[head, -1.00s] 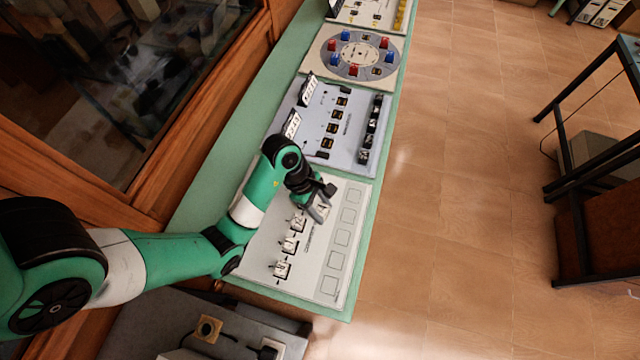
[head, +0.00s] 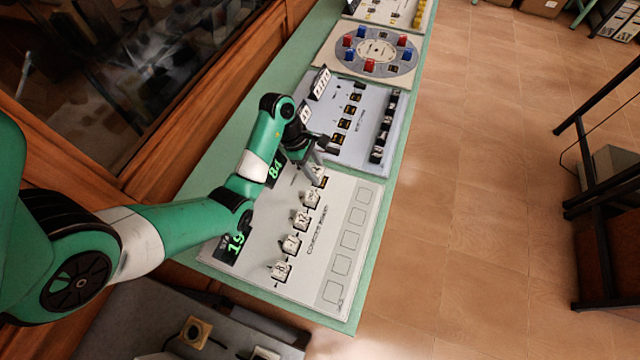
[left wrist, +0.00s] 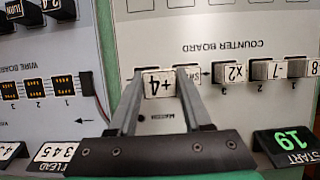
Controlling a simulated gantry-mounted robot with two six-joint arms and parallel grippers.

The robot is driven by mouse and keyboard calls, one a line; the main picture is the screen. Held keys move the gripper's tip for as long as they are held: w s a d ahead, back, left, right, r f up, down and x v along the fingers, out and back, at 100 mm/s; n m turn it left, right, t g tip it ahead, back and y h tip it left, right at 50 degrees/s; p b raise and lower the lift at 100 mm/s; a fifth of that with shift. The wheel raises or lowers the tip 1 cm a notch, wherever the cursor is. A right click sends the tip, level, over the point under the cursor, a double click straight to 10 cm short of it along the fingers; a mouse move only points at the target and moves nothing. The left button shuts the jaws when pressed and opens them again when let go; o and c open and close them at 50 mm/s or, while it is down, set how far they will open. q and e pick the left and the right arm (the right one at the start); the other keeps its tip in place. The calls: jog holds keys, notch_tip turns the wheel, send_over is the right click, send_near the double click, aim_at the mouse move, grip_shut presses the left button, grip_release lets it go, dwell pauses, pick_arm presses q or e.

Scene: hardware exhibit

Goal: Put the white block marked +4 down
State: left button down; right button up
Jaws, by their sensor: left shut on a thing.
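The white block marked +4 (left wrist: 160,83) is between the fingers of my left gripper (left wrist: 158,85), its marking upside down in the left wrist view. In the head view my left gripper (head: 318,165) is shut on this block (head: 318,173) at the far end of the row of white blocks on the counter board (head: 335,205). I cannot tell whether the block touches the board. The block marked x2 (left wrist: 235,73) and the block marked -7 (left wrist: 268,71) stand in the row. Another block (left wrist: 194,75) is partly hidden by a finger. My right gripper is not in view.
A column of empty outlined squares (head: 351,239) runs along the board's right side. Green-lit displays read 19 (head: 236,243) and 84 (head: 275,170). The wire board (head: 360,120) lies just beyond, then the round dial board (head: 368,51). Open floor is to the right.

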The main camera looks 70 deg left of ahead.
aim_at(324, 183)
pick_arm(q)
jog(key=shift+w+a+f+b, duration=0.25)
jog(key=shift+f+b, duration=0.1)
jog(key=shift+f, duration=0.3)
jog(key=shift+w+a+f+b, duration=0.2)
jog(key=shift+f+b, duration=0.1)
jog(key=shift+f, duration=0.3)
jog(key=shift+w+a+f, duration=0.15)
jog(key=shift+w+a, duration=0.25)
jog(key=shift+a, duration=0.05)
notch_tip(324, 183, down, 4)
jog(key=shift+w+a+r+b, duration=0.1)
jog(key=shift+a+b, duration=0.05)
jog(key=shift+b, duration=0.7)
jog(key=shift+r, duration=0.1)
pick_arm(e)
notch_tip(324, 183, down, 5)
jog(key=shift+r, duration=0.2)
pick_arm(q)
jog(key=shift+c, duration=1.7)
grip_release()
jog(key=shift+f, duration=0.2)
